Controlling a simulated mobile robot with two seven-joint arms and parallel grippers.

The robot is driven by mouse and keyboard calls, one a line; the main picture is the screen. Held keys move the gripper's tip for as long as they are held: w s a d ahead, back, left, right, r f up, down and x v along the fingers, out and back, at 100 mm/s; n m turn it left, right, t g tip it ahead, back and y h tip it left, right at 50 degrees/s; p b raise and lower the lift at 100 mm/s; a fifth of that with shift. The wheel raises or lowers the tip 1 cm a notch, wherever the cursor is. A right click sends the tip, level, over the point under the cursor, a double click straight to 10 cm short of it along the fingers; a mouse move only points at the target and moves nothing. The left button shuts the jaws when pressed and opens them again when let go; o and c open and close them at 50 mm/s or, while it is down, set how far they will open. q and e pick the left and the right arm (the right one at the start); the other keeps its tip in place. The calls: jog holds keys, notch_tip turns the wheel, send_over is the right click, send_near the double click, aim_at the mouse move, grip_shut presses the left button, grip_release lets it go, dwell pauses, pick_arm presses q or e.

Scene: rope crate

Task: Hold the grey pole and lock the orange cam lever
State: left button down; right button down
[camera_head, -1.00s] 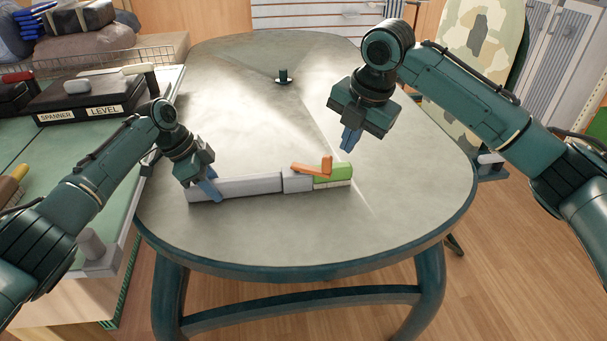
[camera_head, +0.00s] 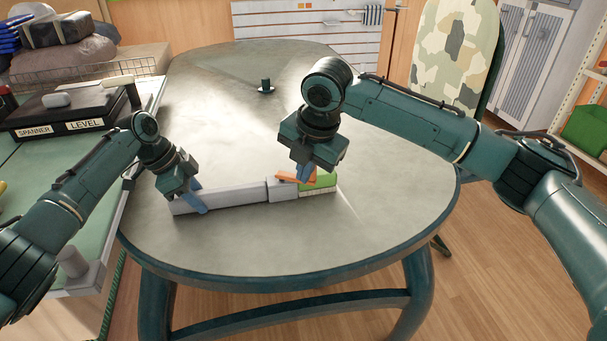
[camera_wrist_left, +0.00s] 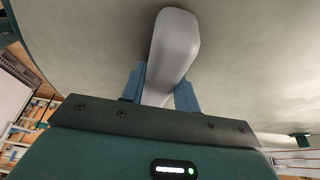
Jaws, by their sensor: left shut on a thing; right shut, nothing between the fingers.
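The grey pole (camera_head: 238,195) lies on the round table, running left to right. A grey collar (camera_head: 281,189) is at its right, with a green end piece (camera_head: 319,186) beyond. My left gripper (camera_head: 198,200) is shut on the grey pole near its left end; the left wrist view shows the pole (camera_wrist_left: 174,45) between the blue fingers (camera_wrist_left: 160,88). The orange cam lever (camera_head: 291,178) is at the collar, partly hidden by my right gripper (camera_head: 303,174). That gripper is shut and empty, its fingertips at the lever; I cannot tell whether they touch it.
The table (camera_head: 300,243) is clear around the pole. A small dark post on a round base (camera_head: 266,87) stands at the back. A side bench at the left holds a black case (camera_head: 68,118) marked SPANNER and LEVEL.

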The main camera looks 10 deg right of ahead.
pick_arm(q)
jog(key=shift+f, duration=0.15)
pick_arm(e)
jog(key=shift+f, duration=1.65)
jog(key=shift+w, duration=0.1)
dwell(0.5)
jog(key=shift+w+d, duration=0.6)
jog(key=shift+w, duration=0.3)
jog(key=shift+w+d, duration=0.55)
jog(key=shift+w, duration=0.35)
jog(key=shift+s, duration=0.1)
jog(key=shift+a, duration=0.1)
jog(key=shift+r, duration=0.2)
jog(key=v, duration=0.6)
jog(key=shift+w+a+r, duration=0.3)
jog(key=shift+a+r, duration=0.15)
jog(key=shift+a, duration=0.1)
